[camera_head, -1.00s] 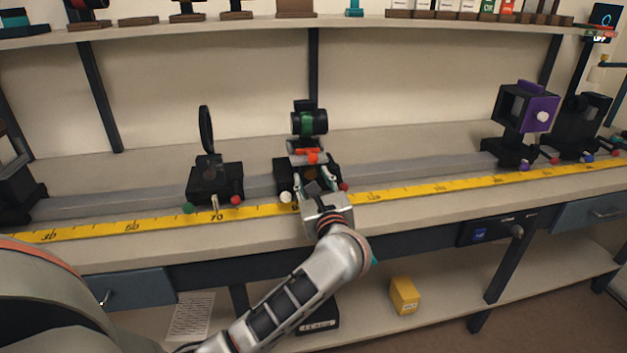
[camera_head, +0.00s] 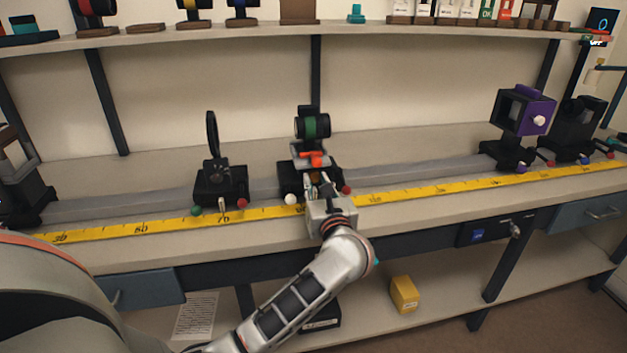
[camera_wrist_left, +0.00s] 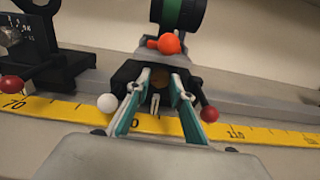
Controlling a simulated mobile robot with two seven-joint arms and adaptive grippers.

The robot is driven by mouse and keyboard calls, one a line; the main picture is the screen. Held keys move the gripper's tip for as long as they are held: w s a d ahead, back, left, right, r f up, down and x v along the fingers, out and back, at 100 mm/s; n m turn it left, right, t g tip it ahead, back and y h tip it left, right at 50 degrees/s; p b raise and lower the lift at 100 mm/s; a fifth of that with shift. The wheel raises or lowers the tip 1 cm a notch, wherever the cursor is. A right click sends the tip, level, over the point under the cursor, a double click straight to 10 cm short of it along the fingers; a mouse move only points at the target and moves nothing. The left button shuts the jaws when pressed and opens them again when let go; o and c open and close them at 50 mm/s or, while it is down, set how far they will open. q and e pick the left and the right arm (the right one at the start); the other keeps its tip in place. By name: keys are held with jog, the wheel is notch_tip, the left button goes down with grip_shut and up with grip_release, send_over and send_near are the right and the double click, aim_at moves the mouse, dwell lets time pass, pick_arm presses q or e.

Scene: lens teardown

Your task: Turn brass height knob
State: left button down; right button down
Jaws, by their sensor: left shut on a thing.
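The lens carriage has a black base (camera_head: 290,180), an orange knob (camera_head: 317,160) and a dark lens barrel with a green band (camera_head: 312,127) on top. In the left wrist view, the brass height knob (camera_wrist_left: 159,80) shows low on the front of the carriage, between my fingers and partly hidden by them. My left gripper (camera_head: 322,184) reaches the carriage from the front and is shut on the brass knob; its fingers also show in the left wrist view (camera_wrist_left: 163,92). My right gripper is not in view.
A white ball knob (camera_wrist_left: 107,103) and a red one (camera_wrist_left: 209,114) flank my fingers closely. A yellow ruler (camera_head: 440,188) runs along the bench front. A round lens mount (camera_head: 218,180) stands left on the rail; a purple-faced mount (camera_head: 538,112) stands far right.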

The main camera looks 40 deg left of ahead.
pick_arm(q)
jog(key=shift+r+m+p, duration=0.35)
jog(key=shift+m+p, duration=0.25)
jog(key=shift+m, duration=0.2)
jog(key=shift+f+m+p, duration=0.1)
jog(key=shift+m+p, duration=0.75)
jog(key=shift+m, duration=0.25)
jog(key=shift+f+m+p, duration=0.1)
jog(key=shift+m+p, duration=0.3)
jog(key=shift+m, duration=0.1)
jog(key=shift+f+m, duration=0.15)
jog(key=shift+m, duration=0.25)
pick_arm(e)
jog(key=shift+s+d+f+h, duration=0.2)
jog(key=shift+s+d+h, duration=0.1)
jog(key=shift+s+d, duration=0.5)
pick_arm(q)
jog(key=shift+f, duration=0.1)
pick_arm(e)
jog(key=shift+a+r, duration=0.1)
pick_arm(q)
jog(key=c, duration=1.8)
grip_release()
